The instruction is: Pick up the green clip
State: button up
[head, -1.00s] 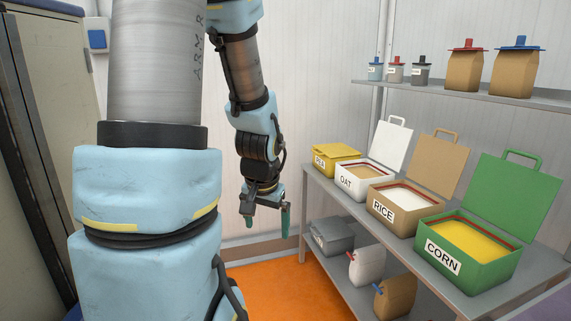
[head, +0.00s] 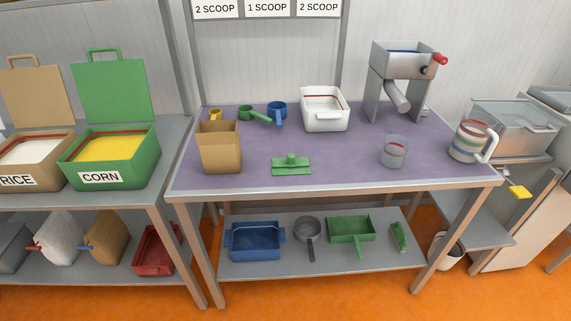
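A flat green piece with a raised knob in its middle, which looks like the green clip (head: 291,166), lies on the purple top of the table (head: 340,160) near its front edge. It stands clear just right of an open brown paper bag (head: 221,148). Another small green item (head: 399,236) is on the shelf below; I cannot tell what it is. My gripper is not in the current head view.
Green and blue scoops (head: 277,111) and a white tub (head: 324,108) stand behind the clip. A clear cup (head: 395,152), a metal mill (head: 400,80) and a striped jug (head: 470,142) are to the right. Purple surface around the clip is free.

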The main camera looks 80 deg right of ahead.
aim_at(290, 165)
jog(key=l+z, duration=0.1)
jog(key=z, duration=0.65)
jog(key=i+l+z, duration=0.1)
jog(key=z, duration=0.65)
jog(key=i+l, duration=0.45)
jog(key=i, duration=0.15)
jog(key=z, duration=0.05)
